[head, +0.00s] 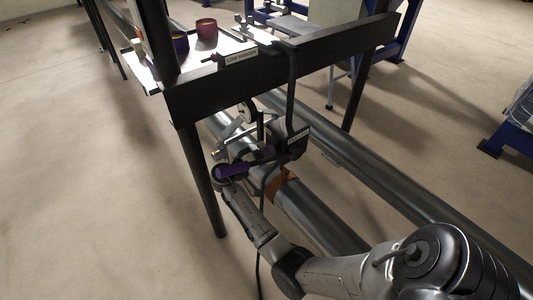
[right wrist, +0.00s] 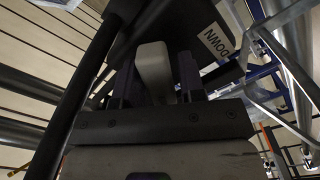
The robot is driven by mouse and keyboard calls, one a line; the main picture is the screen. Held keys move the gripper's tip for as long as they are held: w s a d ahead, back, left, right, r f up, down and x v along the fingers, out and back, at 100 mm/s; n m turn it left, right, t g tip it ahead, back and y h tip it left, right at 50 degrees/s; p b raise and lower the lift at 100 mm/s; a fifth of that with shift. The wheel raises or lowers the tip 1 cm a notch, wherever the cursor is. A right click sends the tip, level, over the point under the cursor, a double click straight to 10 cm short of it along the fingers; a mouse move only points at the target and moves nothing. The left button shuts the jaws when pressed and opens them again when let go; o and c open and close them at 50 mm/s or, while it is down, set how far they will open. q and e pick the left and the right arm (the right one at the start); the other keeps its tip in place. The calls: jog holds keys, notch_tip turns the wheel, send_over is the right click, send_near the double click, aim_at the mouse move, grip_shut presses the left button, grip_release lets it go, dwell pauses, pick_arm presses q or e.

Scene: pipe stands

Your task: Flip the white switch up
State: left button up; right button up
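The white switch lever (right wrist: 155,72) shows in the right wrist view, sticking out from a dark box (right wrist: 203,20) with a label (right wrist: 214,41) reading DOWN. My right gripper (right wrist: 158,74) has one dark finger on each side of the lever, with narrow gaps; whether either finger touches it is unclear. In the head view my right gripper (head: 268,155) is at the dark switch box (head: 288,128) under the black beam; the lever itself cannot be made out there. My left gripper is not in view.
A black beam (head: 285,65) on legs runs above the switch box. Long metal pipes (head: 315,222) pass below. A shelf (head: 226,47) with a dark red cup (head: 207,29) stands at the upper left. The floor at left is clear.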

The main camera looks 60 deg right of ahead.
jog(key=shift+o, duration=0.9)
jog(key=shift+a, duration=0.1)
jog(key=p+v, duration=0.4)
jog(key=v, duration=0.9)
jog(key=shift+w+a, duration=0.2)
jog(key=shift+a, duration=0.05)
